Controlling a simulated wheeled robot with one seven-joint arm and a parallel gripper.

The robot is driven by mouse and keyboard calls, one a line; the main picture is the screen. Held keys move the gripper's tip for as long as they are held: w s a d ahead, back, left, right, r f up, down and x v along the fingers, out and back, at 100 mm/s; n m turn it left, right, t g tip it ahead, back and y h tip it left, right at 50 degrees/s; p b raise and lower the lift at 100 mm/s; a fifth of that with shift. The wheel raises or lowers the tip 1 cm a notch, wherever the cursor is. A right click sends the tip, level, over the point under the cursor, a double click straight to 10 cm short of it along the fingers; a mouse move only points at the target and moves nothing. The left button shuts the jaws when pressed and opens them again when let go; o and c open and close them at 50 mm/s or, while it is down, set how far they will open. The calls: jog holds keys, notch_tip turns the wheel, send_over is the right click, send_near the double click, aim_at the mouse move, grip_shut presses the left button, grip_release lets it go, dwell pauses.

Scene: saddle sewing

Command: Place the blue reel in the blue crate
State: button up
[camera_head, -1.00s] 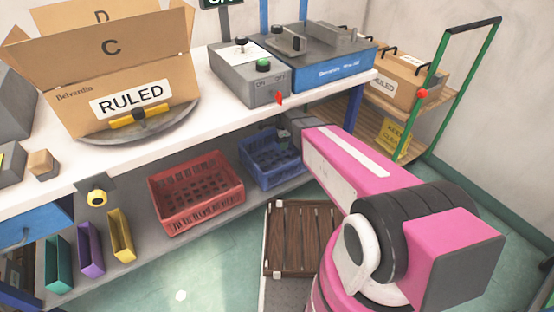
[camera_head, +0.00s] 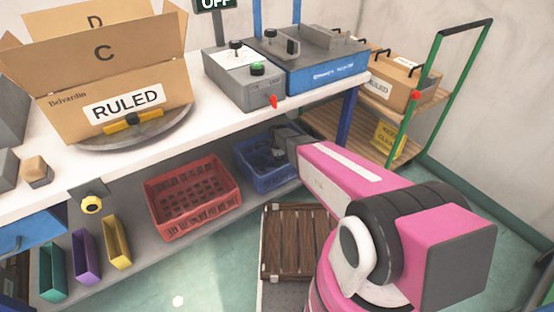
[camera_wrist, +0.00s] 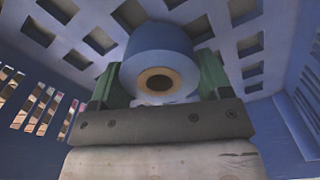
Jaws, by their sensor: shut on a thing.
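The blue reel (camera_wrist: 160,58) shows in the wrist view, with a brown core at its end. My gripper (camera_wrist: 158,82) has its green fingers on both sides of the reel and is shut on it. Around it in the wrist view are the slotted walls and floor of the blue crate (camera_wrist: 285,60); whether the reel touches the floor I cannot tell. In the head view the blue crate (camera_head: 246,170) stands on the lower shelf, and my gripper reaches into it from the right. The reel is hard to make out there.
A red crate (camera_head: 190,215) stands left of the blue crate on the same shelf. The white bench top (camera_head: 180,146) runs above both crates. A wooden pallet (camera_head: 290,240) lies on the floor, and a green-framed trolley (camera_head: 408,125) stands at the right.

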jog(key=o, duration=1)
jog(key=shift+f, duration=0.1)
notch_tip(320, 180, up, 12)
jog(key=s+d+r+n, duration=0.2)
jog(key=s+d, duration=0.1)
jog(key=s+d+r+n, duration=0.2)
jog(key=d, duration=0.1)
jog(key=s+d+r+n, duration=0.2)
jog(key=s+d, duration=0.1)
jog(key=d, duration=0.1)
jog(key=shift+s+d, duration=0.1)
jog(key=shift+s, duration=0.2)
jog(key=s+d+r+n, duration=0.2)
jog(key=s+d+n, duration=0.1)
jog(key=s, duration=0.1)
jog(key=s+d+r+n, duration=0.2)
jog(key=s+d+n, duration=0.1)
jog(key=s, duration=0.1)
jog(key=s+d+r+n, duration=0.2)
jog(key=s+d+n, duration=0.1)
jog(key=s+d, duration=0.1)
jog(key=shift+n, duration=0.3)
